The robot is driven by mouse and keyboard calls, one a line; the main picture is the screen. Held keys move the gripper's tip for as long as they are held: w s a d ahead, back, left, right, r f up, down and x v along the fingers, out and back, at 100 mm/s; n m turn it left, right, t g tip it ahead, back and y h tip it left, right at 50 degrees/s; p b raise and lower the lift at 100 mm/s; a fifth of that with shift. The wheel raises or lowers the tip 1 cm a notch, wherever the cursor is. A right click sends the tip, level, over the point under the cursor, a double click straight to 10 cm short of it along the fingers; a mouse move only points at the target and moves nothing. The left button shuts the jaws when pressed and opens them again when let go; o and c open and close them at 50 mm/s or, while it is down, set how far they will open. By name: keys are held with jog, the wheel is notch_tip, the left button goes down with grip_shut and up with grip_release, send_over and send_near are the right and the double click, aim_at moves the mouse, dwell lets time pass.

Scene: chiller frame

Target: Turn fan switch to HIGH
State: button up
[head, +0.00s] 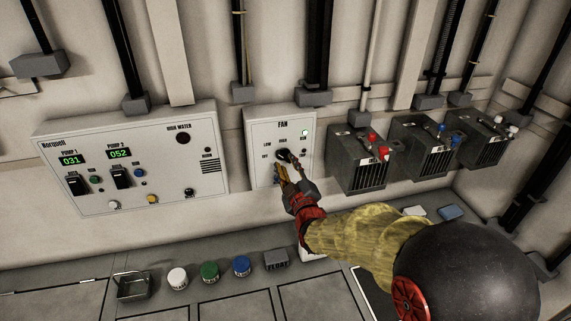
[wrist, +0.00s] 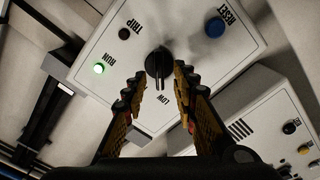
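The fan box (head: 255,128) is a pale wall panel labelled FAN, with OFF, LOW and HIGH marked around a black rotary switch (head: 284,155). In the wrist view the switch (wrist: 157,62) has its ridge pointing down, seemingly at the LOW label. The HIGH label is hidden there. My gripper (head: 287,170) is at the panel, just below the switch in the head view. In the wrist view its fingers (wrist: 159,84) are apart, one on each side of the ridge's end, with gaps showing. I cannot tell how deep they reach.
A green RUN light (wrist: 98,68) is lit, near a dark TRIP lamp (wrist: 124,33) and blue RESET button (wrist: 215,27). A pump panel (head: 130,160) is left; grey boxes with red (head: 358,165) and blue terminals are right. Several coloured caps sit on the ledge below.

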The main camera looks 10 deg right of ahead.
jog(key=shift+w, duration=1.05)
jog(key=shift+c, duration=1.2)
jog(key=c, duration=0.4)
grip_shut()
